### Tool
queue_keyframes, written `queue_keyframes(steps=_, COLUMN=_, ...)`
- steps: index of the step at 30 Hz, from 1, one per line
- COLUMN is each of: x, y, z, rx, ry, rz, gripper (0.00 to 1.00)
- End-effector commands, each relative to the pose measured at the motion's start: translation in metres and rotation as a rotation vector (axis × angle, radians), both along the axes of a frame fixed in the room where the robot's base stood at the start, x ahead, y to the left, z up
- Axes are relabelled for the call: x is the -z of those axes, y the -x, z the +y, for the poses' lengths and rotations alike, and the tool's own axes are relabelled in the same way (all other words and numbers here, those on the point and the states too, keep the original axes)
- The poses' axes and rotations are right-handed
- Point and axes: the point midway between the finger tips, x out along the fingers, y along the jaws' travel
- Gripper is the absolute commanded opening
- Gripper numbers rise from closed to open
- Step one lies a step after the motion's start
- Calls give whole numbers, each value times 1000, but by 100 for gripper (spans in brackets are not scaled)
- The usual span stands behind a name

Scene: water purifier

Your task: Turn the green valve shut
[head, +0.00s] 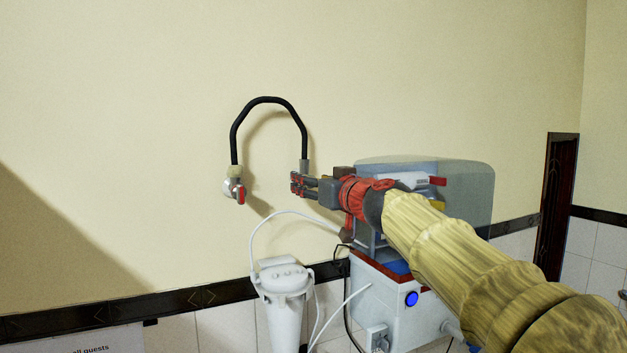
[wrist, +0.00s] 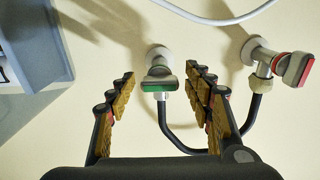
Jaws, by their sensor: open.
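The green valve (wrist: 160,84) has a flat green-edged handle on a metal fitting coming out of the wall. In the wrist view it sits between the two fingers of my gripper (wrist: 159,77), with a gap on each side. My fingers are open and hold nothing. In the head view my gripper (head: 298,184) is at the right end of the black hose, and it hides the green valve there.
A red-handled valve (head: 239,192) is on the wall to the left; it also shows in the wrist view (wrist: 295,68). A black hose (head: 268,100) arches between the fittings. A white filter canister (head: 283,280) and the purifier box (head: 390,300) stand below.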

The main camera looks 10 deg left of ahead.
Motion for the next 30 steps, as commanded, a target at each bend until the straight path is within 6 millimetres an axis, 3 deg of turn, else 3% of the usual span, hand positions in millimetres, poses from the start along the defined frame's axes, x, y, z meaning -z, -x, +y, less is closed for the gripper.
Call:
queue_keyframes(steps=3, x=0, y=0, z=0, rx=0, ry=0, rz=0, gripper=52)
queue_keyframes(steps=26, x=0, y=0, z=0, rx=0, ry=0, rz=0, gripper=8)
queue_keyframes(steps=30, x=0, y=0, z=0, rx=0, ry=-2, rz=2, gripper=7)
